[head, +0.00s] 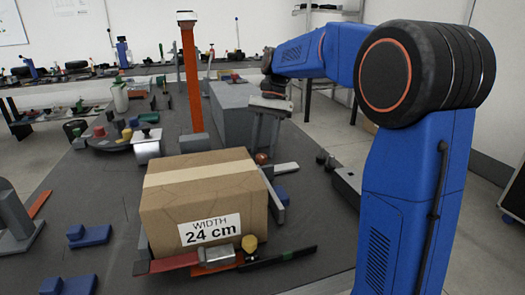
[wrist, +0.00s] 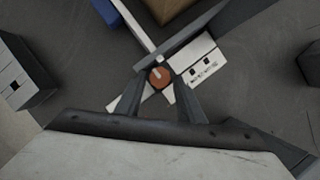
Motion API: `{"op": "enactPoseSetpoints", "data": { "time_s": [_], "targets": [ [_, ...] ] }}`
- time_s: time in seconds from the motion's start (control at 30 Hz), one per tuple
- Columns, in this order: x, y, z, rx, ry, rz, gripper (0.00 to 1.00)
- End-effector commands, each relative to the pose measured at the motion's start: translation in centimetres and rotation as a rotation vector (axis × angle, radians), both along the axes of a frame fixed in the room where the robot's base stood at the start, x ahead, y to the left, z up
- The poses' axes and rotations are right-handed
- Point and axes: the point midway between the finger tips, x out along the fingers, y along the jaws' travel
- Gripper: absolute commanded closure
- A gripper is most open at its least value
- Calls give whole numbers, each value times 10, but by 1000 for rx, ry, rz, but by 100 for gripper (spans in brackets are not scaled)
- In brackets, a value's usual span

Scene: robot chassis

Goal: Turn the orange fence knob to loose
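The orange fence knob (wrist: 160,77) is a small round cap with a pale line across it, in the middle of the wrist view. In the head view the knob (head: 261,158) shows just behind the cardboard box's right back corner. My gripper (wrist: 159,88) points down over the knob, its two grey fingers apart, one on each side. Small gaps seem to show between fingers and knob; contact cannot be told. In the head view my gripper (head: 264,148) has its fingertips just above the knob. A white label plate (wrist: 200,65) with dark marks lies beside the knob.
A cardboard box (head: 190,218) marked "WIDTH 24 cm" stands left of the knob, with a grey fence plate (head: 274,197) along its right side. A tall orange post (head: 192,80) and a grey block (head: 228,112) stand behind.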

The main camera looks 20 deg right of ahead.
Motion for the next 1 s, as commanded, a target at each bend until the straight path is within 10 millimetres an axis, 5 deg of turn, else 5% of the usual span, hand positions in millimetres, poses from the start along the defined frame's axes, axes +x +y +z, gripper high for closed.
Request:
{"op": "enactPoseSetpoints", "data": {
  "time_s": [0.47,0.6,1.0],
  "targets": [
    [-4,4,-13,0,0,0,65],
    [-4,4,-13,0,0,0,94],
    [-3,5,-13,0,0,55,94]
  ]
}}
